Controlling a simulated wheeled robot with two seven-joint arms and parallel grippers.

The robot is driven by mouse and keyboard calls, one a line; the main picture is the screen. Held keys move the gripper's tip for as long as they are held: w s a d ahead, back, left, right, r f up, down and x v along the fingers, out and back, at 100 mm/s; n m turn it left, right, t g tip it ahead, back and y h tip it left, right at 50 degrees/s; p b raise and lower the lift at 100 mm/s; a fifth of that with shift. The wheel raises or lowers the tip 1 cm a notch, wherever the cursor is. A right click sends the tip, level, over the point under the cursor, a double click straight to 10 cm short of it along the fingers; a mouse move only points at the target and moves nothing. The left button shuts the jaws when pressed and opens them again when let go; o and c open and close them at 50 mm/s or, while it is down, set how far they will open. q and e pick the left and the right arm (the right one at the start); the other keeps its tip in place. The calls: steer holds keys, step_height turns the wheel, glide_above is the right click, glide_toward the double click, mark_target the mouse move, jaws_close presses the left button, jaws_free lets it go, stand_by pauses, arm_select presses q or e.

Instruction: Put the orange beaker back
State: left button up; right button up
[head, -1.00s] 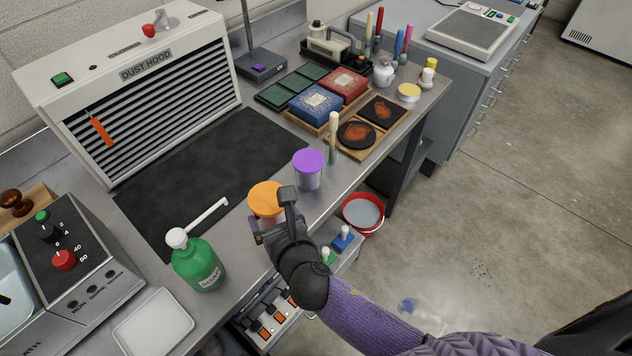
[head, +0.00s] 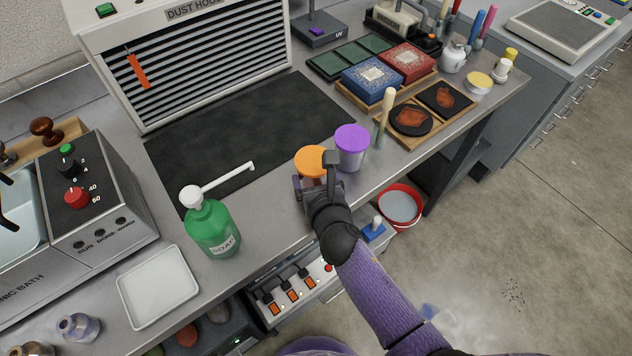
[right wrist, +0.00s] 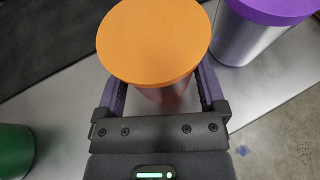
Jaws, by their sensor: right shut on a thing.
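The orange beaker (head: 312,158) has a flat orange top and a pale body. It is near the bench's front edge, left of the purple-topped beaker (head: 352,142). My right gripper (head: 319,182) is shut on it from the front. In the right wrist view the fingers lie on both sides of the body of the orange beaker (right wrist: 155,42), below its top. It looks upright; whether its base touches the bench is hidden. The purple-topped beaker (right wrist: 262,30) stands close by on the right, apart from it. My left gripper is not in view.
A green soap bottle (head: 212,228) with a long spout stands to the left. A dark mat (head: 245,125) lies empty before the dust hood (head: 195,55). Wooden trays with specimens (head: 438,125) and an upright pale-handled tool (head: 386,108) are to the right. A red bucket (head: 399,207) is below.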

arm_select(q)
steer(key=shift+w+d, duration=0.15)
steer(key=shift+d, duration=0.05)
